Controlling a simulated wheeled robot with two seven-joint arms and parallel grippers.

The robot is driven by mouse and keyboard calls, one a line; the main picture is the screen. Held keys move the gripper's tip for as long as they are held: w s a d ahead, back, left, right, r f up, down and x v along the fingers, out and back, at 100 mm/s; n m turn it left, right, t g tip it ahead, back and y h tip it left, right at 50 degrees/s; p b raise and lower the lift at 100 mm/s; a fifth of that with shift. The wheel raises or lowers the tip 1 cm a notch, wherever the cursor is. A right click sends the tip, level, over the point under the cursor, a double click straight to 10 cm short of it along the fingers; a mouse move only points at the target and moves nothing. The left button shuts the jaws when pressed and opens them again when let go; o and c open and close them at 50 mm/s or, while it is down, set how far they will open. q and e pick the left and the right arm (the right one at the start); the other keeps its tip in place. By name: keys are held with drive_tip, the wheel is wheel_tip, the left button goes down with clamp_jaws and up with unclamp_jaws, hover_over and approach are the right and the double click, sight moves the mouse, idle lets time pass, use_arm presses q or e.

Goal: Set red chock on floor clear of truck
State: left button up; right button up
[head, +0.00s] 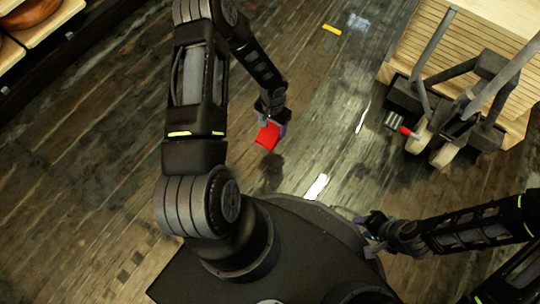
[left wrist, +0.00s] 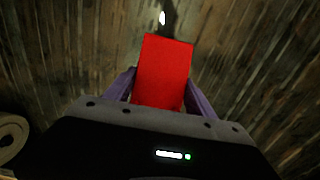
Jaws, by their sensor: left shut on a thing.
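The red chock (head: 267,136) is held in my left gripper (head: 271,123), over the wooden floor (head: 110,130) in the head view. In the left wrist view the red chock (left wrist: 165,72) sits between the two purple fingers of my left gripper (left wrist: 160,92), which is shut on it. A dark shadow lies on the floor near the chock in the head view, and I cannot tell the exact height. The truck (head: 470,110) stands at the upper right, well apart from the chock. My right gripper (head: 368,231) is at the lower right beside my base; its finger opening is too small to tell.
A wooden pallet or deck (head: 410,42) lies at the truck. A small red part (head: 406,131) shows by the truck's wheel. A shelf with cheese wheels (head: 28,12) is at the upper left. A yellow strip (head: 331,29) lies on the floor. The floor left of my arm is clear.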

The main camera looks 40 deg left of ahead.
use_arm(q)
drive_tip(key=shift+s+d+f, duration=0.25)
drive_tip(key=shift+s+f, duration=0.35)
drive_tip(key=shift+f, duration=0.2)
drive_tip(key=shift+f+b, duration=1.5)
drive_tip(key=shift+f, duration=1.6)
drive_tip(key=shift+f+b, duration=0.95)
drive_tip(key=shift+f, duration=0.9)
